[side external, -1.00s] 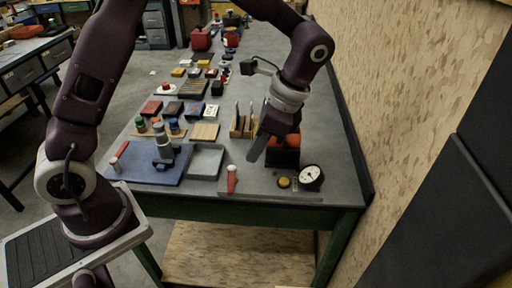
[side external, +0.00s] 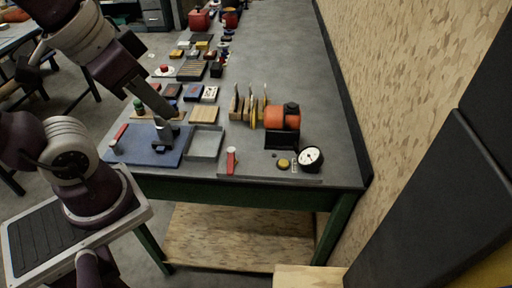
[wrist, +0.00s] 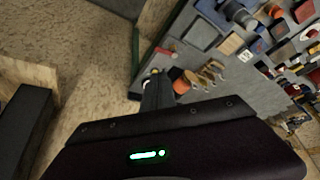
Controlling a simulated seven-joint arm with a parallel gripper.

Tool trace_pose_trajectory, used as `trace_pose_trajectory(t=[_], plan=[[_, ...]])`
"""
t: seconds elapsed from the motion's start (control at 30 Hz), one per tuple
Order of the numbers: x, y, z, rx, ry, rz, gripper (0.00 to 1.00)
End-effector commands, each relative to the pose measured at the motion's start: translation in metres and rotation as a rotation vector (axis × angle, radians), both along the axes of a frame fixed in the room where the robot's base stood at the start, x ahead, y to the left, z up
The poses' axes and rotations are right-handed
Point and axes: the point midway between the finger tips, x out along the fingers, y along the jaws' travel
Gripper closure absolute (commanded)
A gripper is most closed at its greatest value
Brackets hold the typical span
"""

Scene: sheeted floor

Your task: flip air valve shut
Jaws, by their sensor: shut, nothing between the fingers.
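A red-handled lever (side external: 231,162) with a pale end is mounted on a grey plate at the table's front edge, left of a round white gauge (side external: 310,158). Its handle points toward the front edge; I take it for the air valve. A second red handle (side external: 121,132) lies on the blue board. My gripper (side external: 170,113) is shut and empty, above the back of the blue board and well left of the valve lever. In the wrist view the shut fingers (wrist: 157,92) reach toward the table, with a small red handle (wrist: 166,52) beyond them.
A yellow button (side external: 283,164) sits beside the gauge. A grey tray (side external: 205,143) lies between the blue board and the valve plate. The right wall borders the table.

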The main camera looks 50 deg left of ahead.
Motion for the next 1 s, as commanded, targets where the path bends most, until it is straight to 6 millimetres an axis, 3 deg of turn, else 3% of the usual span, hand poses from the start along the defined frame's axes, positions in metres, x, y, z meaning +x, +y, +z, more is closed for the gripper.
trace_pose_trajectory(t=[0.07, 0.17, 0.33, 0.5, 0.6, 0.73, 1.0], plan=[[-0.003, 0.0, 0.0, -0.014, -0.021, 0.016, 1.0], [0.013, -0.002, 0.007, 0.004, 0.043, -0.024, 1.0], [0.087, -0.015, 0.008, 0.099, 0.302, -0.214, 1.0], [0.161, -0.039, -0.041, 0.192, 0.565, -0.415, 1.0], [0.188, -0.053, -0.08, 0.233, 0.689, -0.508, 1.0], [0.204, -0.064, -0.116, 0.266, 0.784, -0.58, 1.0], [0.199, -0.061, -0.149, 0.275, 0.818, -0.6, 1.0]])
